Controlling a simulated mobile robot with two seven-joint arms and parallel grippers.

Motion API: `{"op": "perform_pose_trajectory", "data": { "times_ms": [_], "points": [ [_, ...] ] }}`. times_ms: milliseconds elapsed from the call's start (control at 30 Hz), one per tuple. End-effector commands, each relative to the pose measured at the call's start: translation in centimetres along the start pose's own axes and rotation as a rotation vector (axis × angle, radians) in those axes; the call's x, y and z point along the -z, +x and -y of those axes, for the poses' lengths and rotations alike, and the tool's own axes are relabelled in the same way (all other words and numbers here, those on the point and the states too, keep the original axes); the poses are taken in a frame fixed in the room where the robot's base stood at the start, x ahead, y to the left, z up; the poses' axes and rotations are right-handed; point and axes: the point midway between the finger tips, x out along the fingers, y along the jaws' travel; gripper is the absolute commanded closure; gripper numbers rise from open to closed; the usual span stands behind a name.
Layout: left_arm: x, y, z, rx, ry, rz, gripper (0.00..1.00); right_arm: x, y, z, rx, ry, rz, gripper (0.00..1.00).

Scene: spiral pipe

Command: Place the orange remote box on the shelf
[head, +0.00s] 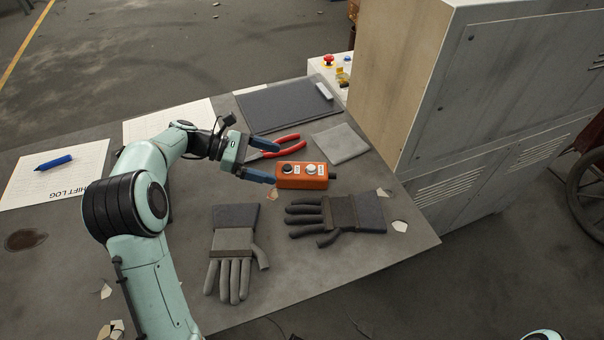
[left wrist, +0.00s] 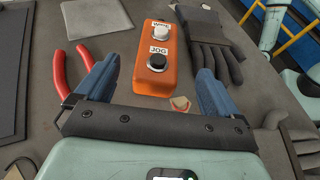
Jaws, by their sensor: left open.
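The orange remote box (head: 302,176) lies on the grey table, with a black knob and a white knob on top. In the left wrist view the box (left wrist: 154,75) lies ahead of and between the two blue fingers. My left gripper (head: 262,160) is open and empty at the left end of the box. It also shows in the left wrist view (left wrist: 155,88). I cannot tell whether a finger touches the box. No shelf can be made out for certain. My right gripper is not in view; only a small piece of mine shows at the bottom right.
Red-handled pliers (head: 278,148) lie just behind the gripper. Two work gloves (head: 232,255) (head: 340,213) lie in front of the box. A grey cloth (head: 341,143) and a dark clipboard (head: 287,105) lie behind. A large metal cabinet (head: 500,90) stands at the right.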

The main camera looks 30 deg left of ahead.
Motion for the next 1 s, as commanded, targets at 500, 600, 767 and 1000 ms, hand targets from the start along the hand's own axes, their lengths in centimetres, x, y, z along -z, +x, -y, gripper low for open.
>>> {"op": "perform_pose_trajectory", "data": {
  "times_ms": [500,600,767,1000],
  "points": [
    [-0.2,6.2,0.1,0.004,0.0,0.001,0.04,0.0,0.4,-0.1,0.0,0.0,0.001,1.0],
    [-0.2,7.5,0.0,0.002,0.0,0.001,0.04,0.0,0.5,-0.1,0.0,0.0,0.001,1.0],
    [-0.2,8.3,0.0,-0.001,0.0,0.001,0.04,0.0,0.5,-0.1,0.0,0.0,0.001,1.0],
    [-0.2,8.2,0.0,-0.001,0.0,0.0,0.27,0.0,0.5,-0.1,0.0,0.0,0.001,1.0]
  ]
}}
